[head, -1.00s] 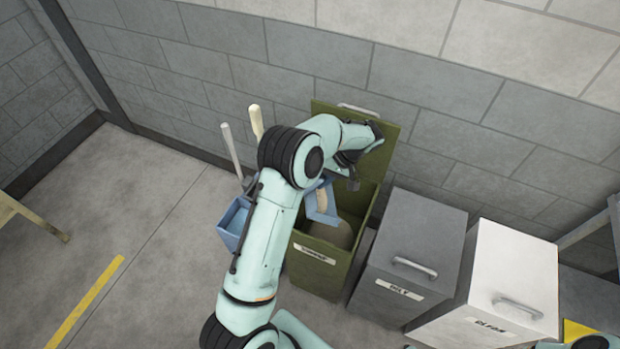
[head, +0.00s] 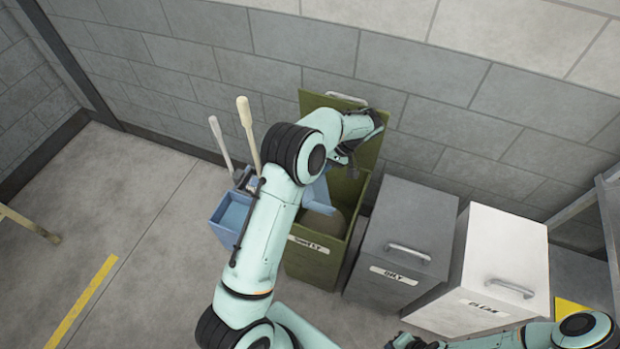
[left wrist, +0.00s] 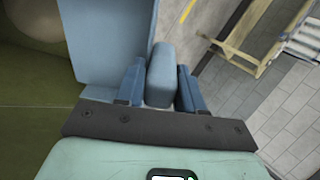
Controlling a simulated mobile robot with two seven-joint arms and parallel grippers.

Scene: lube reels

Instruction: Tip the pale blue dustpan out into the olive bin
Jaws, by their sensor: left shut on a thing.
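The pale blue dustpan (head: 318,194) is over the mouth of the olive bin (head: 312,262), tilted, partly hidden behind my left arm. My left gripper is shut on its handle; in the left wrist view the handle (left wrist: 161,62) sits between the two blue fingers of the gripper (left wrist: 160,88), with the pan (left wrist: 104,40) to the left. No load shows on the visible pan faces. The bin's lid (head: 368,150) stands open against the wall. A grey-brown heap (head: 335,222) lies inside the bin. My right gripper (head: 410,342) is at the bottom edge, mostly cut off.
A blue mop bucket (head: 228,222) with two pale handles (head: 247,130) stands left of the olive bin. A closed grey bin (head: 405,235) and a closed white bin (head: 500,265) stand to its right. The block wall is close behind.

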